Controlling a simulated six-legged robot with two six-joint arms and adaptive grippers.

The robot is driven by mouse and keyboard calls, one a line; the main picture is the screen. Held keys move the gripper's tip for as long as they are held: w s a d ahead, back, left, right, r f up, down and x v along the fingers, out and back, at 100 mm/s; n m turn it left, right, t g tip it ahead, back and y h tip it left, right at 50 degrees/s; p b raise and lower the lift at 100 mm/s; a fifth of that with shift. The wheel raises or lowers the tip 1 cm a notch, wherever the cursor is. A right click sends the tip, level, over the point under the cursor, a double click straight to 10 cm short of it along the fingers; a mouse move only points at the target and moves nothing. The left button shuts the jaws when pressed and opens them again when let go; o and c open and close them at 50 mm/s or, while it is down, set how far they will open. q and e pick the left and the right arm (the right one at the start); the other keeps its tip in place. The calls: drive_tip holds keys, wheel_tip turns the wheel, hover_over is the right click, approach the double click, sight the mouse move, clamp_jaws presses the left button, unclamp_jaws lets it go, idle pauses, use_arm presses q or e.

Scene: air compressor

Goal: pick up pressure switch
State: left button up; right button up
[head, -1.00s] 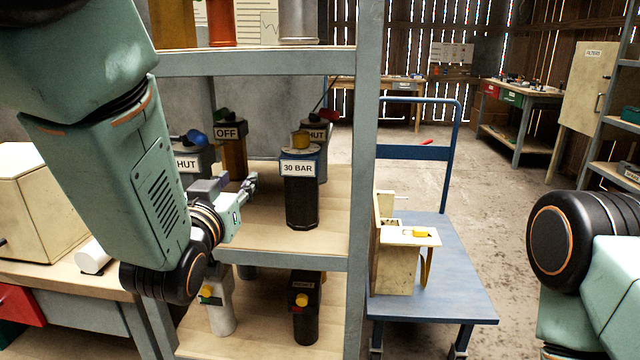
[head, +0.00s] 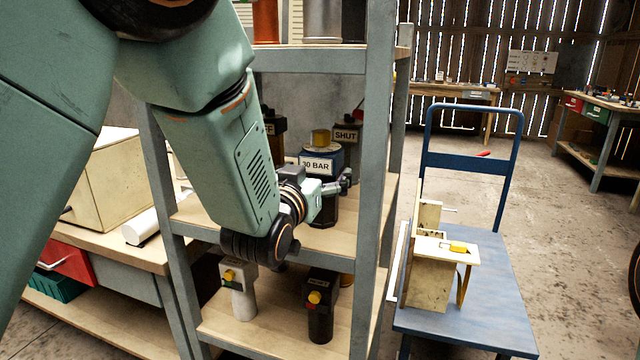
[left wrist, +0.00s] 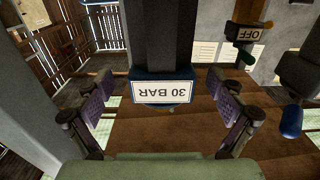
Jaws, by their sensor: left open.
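A dark cylindrical device with a blue collar, a yellow top and a "30 BAR" label (head: 317,164) stands upright on the middle shelf; it appears to be the pressure switch. My left gripper (head: 343,183) is in front of it in the head view and hides part of its body. In the left wrist view the device appears upside down (left wrist: 163,50), between the two spread fingers of my left gripper (left wrist: 164,112). The fingers are open, with a visible gap on each side of the device. My right gripper is not in view.
A "SHUT" device (head: 346,135) stands close behind, and an "OFF" device (left wrist: 250,35) also stands nearby. The shelf post (head: 374,150) rises just right of my gripper. A blue cart (head: 480,310) stands at right.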

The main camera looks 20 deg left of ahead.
use_arm(q)
drive_tip(key=w, duration=0.4)
drive_tip(key=shift+f+b, duration=0.3)
drive_tip(key=shift+f, duration=0.05)
drive_tip(key=shift+s+a+r, duration=0.1)
drive_tip(key=shift+s+a, duration=0.1)
drive_tip(key=shift+w+d, duration=0.15)
drive_tip(key=c, duration=1.7)
drive_tip(key=shift+c, duration=0.3)
